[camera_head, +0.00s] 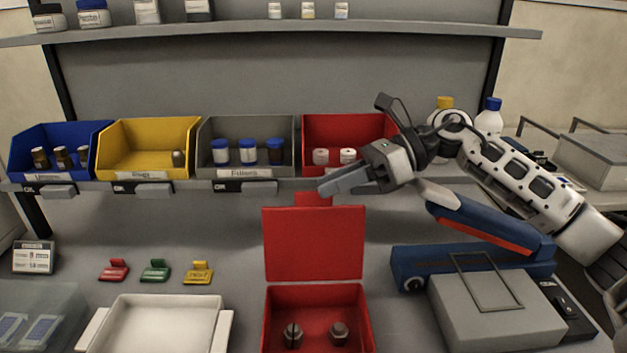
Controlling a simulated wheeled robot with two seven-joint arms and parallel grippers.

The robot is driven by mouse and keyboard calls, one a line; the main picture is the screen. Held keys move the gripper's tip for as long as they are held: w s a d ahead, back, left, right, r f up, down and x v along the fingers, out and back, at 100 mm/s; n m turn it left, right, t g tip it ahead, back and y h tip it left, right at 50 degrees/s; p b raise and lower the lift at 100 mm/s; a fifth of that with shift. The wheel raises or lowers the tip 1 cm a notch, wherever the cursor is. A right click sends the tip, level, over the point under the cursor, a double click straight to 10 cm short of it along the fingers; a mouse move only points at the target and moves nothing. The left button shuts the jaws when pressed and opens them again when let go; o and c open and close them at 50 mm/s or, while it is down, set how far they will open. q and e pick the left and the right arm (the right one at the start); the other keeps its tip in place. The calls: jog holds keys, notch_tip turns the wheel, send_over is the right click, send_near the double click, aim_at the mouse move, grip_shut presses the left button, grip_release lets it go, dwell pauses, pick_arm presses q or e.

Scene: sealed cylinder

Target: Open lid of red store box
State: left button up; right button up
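The red store box (368,315) stands at the front middle of the table, with two grey metal pieces (339,333) inside. Its red lid (314,243) stands upright at the back of the box, leaving the top open. A red tab shows at the lid's top edge. My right gripper (322,189) is above and just behind the lid's top edge, pointing left. No object shows between its fingers. Whether it touches the lid tab, and whether its fingers are apart, I cannot tell. My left gripper is not in view.
Blue, yellow, grey and red bins (345,127) line the low shelf behind. A white tray (160,322) lies left of the box, with red, green and yellow tags (199,272) behind it. A grey box with a handle (497,318) stands right.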

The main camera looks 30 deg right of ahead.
aim_at(313, 192)
jog(key=x, duration=0.3)
jog(key=shift+w+a+p, duration=0.1)
jog(key=shift+a+p, duration=0.05)
jog(key=shift+p, duration=0.2)
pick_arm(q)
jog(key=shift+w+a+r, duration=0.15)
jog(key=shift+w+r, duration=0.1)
pick_arm(e)
jog(key=shift+a+f, duration=0.15)
jog(key=shift+a, duration=0.05)
grip_shut()
